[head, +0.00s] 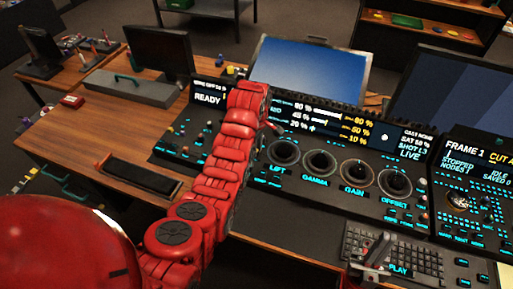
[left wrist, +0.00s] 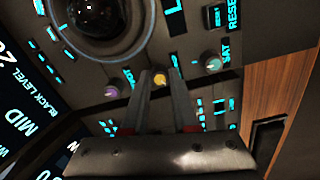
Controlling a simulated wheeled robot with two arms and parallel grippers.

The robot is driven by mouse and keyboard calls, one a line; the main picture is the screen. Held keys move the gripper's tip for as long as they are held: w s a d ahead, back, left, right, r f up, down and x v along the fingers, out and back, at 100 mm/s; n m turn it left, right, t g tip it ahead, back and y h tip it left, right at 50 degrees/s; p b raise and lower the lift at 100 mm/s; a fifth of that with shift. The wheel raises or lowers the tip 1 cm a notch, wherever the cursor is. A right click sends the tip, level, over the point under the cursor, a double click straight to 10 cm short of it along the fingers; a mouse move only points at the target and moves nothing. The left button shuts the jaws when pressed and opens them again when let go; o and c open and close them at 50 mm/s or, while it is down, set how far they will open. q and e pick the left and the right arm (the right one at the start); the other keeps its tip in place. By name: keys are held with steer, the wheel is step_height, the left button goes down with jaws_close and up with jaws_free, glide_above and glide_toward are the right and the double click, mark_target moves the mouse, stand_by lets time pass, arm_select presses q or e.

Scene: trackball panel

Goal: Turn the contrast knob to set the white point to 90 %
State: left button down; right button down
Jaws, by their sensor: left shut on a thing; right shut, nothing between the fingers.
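In the left wrist view, a small yellow knob (left wrist: 160,79) sits between the fingertips of my left gripper (left wrist: 160,76), which is shut on it. Its label is not readable. A purple knob (left wrist: 111,90) and a teal knob (left wrist: 212,63) sit to either side. In the head view, my left gripper (head: 272,128) is mostly hidden by my red arm at the panel's upper left. The panel display (head: 325,116) shows white percentages, the top one 80 or 90 %, beside yellow ones. My right gripper (head: 379,242) is shut and empty near the PLAY label.
Several black trackballs, including the gamma trackball (head: 318,164) and gain trackball (head: 355,173), line the panel. A keyboard (head: 408,250) lies at the front right. A blue monitor (head: 312,70) stands behind. Bare wooden desk (head: 90,128) lies to the left.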

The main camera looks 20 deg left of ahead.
arm_select(q)
steer(key=shift+n, duration=1)
steer(key=c, duration=0.7)
jaws_free()
steer(key=shift+r, duration=0.1)
step_height(320, 180, up, 17)
steer(key=p, duration=1.7)
steer(key=shift+r, duration=0.15)
